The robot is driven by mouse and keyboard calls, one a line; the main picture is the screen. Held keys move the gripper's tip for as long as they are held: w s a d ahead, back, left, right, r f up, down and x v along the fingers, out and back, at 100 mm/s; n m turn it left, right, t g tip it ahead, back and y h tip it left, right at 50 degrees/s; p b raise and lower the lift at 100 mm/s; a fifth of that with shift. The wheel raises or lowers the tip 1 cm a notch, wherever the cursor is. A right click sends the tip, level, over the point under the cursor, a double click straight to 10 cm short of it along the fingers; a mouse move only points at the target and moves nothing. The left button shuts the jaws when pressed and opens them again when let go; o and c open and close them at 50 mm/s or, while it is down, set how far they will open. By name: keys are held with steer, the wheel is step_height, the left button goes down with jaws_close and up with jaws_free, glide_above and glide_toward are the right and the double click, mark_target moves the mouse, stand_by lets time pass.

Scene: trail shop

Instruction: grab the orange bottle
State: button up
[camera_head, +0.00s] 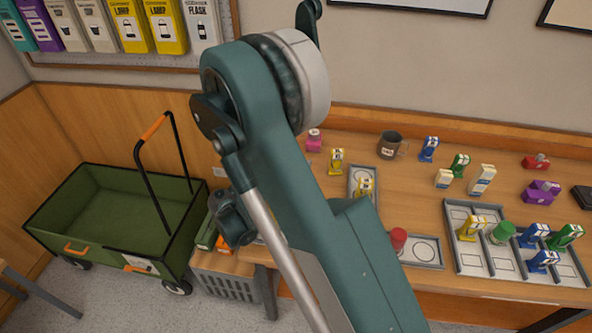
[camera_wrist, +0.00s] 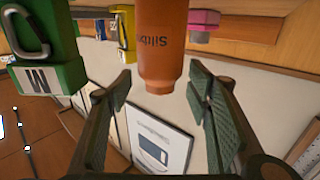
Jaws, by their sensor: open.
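My gripper (camera_wrist: 160,82) is open, with one dark ribbed finger on each side of the view. In the head view I cannot make out the orange bottle; my arm covers the middle of the picture.
In the wrist view a green item with a carabiner (camera_wrist: 40,45) is left of the bottle, and a pink item (camera_wrist: 204,20) is to its right. In the head view, grey trays (camera_head: 470,262) with small items stand on the wooden counter. A green wagon (camera_head: 110,215) stands at the left.

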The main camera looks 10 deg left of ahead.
steer(key=shift+c, duration=0.5)
steer(key=c, duration=1.3)
steer(key=shift+r, duration=0.2)
steer(key=shift+c, duration=0.2)
steer(key=shift+r+p, duration=1.3)
steer(key=shift+r, duration=3.55)
